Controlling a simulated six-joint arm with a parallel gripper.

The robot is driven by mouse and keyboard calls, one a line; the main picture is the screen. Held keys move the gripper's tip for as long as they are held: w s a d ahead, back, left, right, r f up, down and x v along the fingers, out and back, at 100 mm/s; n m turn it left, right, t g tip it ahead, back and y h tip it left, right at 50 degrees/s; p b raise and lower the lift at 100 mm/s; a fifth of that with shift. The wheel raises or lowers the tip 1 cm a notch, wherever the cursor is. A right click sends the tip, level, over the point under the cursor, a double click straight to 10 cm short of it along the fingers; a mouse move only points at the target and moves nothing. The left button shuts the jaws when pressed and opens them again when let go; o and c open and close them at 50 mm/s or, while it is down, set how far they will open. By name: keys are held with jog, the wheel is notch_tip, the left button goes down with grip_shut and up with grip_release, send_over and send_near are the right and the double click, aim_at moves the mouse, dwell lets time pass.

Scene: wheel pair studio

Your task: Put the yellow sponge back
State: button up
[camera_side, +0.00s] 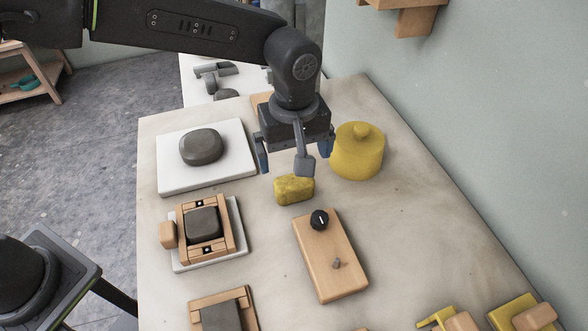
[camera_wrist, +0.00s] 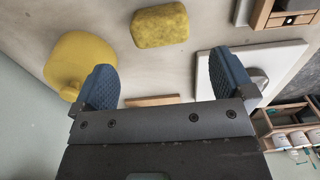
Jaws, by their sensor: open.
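The yellow sponge (camera_side: 294,190) is a small rounded block lying on the table, with darker flecks on it. It also shows in the wrist view (camera_wrist: 159,25), ahead of my fingers and apart from them. My gripper (camera_side: 296,160) hangs above the table, pointing down, a little behind the sponge in the side view. Its blue fingers are spread wide with nothing between them; the wrist view also shows the open gripper (camera_wrist: 165,80). Which place the sponge belongs in cannot be told.
A yellow lidded pot (camera_side: 358,152) stands close right of my gripper. A white slab (camera_side: 177,180) with a grey lump lies left. A wooden box with a black knob (camera_side: 327,262) lies in front of the sponge. A wooden frame (camera_side: 186,238) is front left. Bare table surrounds the sponge.

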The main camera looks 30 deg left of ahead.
aim_at(293, 179)
jog(key=shift+r, duration=2.05)
jog(key=s+a+r+m+t, duration=0.1)
jog(key=s+a+r+m, duration=0.1)
jog(key=a+r, duration=0.55)
jog(key=s+a+f+m+t, duration=0.1)
jog(key=s+a+m+t, duration=0.3)
jog(key=s+a, duration=1.2)
jog(key=a+m, duration=0.3)
jog(key=shift+s+t, duration=0.15)
jog(key=shift+t, duration=0.15)
jog(key=shift+f, duration=0.1)
